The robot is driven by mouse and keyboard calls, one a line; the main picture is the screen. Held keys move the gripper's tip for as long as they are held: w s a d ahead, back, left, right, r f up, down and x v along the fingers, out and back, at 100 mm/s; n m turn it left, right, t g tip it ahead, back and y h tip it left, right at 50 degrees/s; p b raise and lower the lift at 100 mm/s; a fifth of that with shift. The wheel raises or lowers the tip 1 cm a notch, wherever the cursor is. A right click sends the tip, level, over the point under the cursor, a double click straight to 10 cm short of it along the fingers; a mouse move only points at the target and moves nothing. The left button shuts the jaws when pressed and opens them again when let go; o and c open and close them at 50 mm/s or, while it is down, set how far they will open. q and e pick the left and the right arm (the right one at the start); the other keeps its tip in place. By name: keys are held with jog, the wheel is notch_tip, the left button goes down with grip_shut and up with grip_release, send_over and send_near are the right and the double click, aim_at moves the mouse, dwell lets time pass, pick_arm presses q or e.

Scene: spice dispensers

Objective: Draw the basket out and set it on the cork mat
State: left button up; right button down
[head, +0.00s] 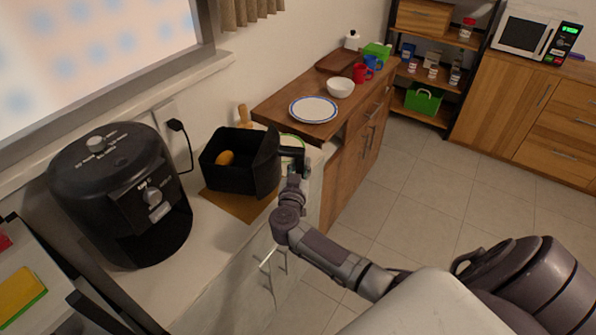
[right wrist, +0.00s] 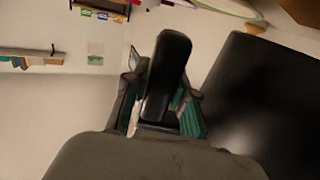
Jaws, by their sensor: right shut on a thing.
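The black basket (head: 250,178) is out of the dark air fryer (head: 120,185) and stands upright over the brown cork mat (head: 228,203). A yellow-orange food piece (head: 225,158) lies inside it. My right gripper (head: 294,164) is shut on the basket's handle, on the basket's right side. In the right wrist view the handle (right wrist: 168,62) runs between the fingers (right wrist: 160,112), with the basket's dark wall (right wrist: 262,100) to the right. The basket hides much of the mat; I cannot tell if its base touches it. My left gripper is not in view.
A white plate with a blue rim (head: 313,109), a white bowl (head: 340,88) and a red mug (head: 362,72) stand on the wooden counter (head: 275,103) behind. A wall plug and cord (head: 178,128) are behind the fryer. White counter (head: 190,245) is clear in front of the mat.

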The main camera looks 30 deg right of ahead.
jog(key=shift+s+r, duration=0.15)
jog(key=shift+r, duration=0.2)
jog(key=shift+p, duration=0.5)
notch_tip(320, 180, down, 2)
jog(key=shift+f+b, duration=0.1)
jog(key=shift+b, duration=0.55)
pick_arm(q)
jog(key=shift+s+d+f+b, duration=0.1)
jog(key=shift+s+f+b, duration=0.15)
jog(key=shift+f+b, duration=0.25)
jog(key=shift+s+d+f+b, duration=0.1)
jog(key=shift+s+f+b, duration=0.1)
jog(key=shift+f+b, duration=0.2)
pick_arm(e)
jog(key=shift+f, duration=1.45)
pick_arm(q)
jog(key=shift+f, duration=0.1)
